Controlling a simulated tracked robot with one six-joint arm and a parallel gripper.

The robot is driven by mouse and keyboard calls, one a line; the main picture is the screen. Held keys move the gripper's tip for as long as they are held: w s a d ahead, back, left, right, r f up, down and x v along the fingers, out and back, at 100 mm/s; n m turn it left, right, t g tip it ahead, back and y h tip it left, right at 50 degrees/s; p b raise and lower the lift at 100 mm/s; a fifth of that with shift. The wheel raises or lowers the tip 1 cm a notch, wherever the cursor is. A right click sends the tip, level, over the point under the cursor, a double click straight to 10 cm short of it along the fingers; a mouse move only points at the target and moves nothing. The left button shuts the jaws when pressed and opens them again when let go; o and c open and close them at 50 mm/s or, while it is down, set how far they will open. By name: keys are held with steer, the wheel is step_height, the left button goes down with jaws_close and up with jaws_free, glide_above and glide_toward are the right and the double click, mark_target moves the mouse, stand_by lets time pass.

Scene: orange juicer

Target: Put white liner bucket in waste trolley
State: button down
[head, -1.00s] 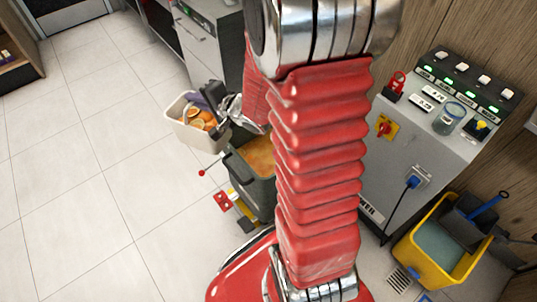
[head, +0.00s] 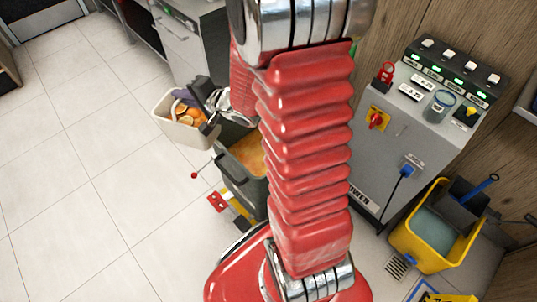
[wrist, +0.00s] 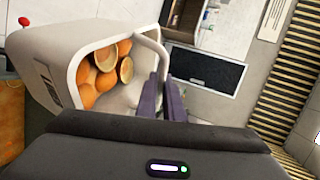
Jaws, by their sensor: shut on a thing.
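The white liner bucket (head: 178,134) holds orange halves and is tilted. It also shows close up in the wrist view (wrist: 60,52). The trolley is open at the top and shows orange-brown contents. My red arm hides its right side.
A grey control cabinet (head: 405,150) stands at right with a blue plug. A yellow mop bucket (head: 433,245) is beside it. A red-knobbed rod (head: 194,175) sticks out at the trolley's left. Tiled floor at left is clear.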

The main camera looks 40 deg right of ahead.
steer(key=w+d+f, duration=0.1)
steer(key=d+f, duration=0.4)
steer(key=d, duration=0.3)
steer(key=w+d+f, duration=0.1)
steer(key=d+f, duration=0.4)
steer(key=d, duration=0.3)
steer(key=s+d+f, duration=0.2)
steer(key=d+f, duration=0.4)
steer(key=s+d+f+h, duration=0.1)
steer(key=s+d+f, duration=0.1)
steer(key=d+f, duration=0.4)
steer(key=shift+s+d+m, duration=0.4)
steer(key=shift+d, duration=0.25)
steer(key=shift+f, duration=2.85)
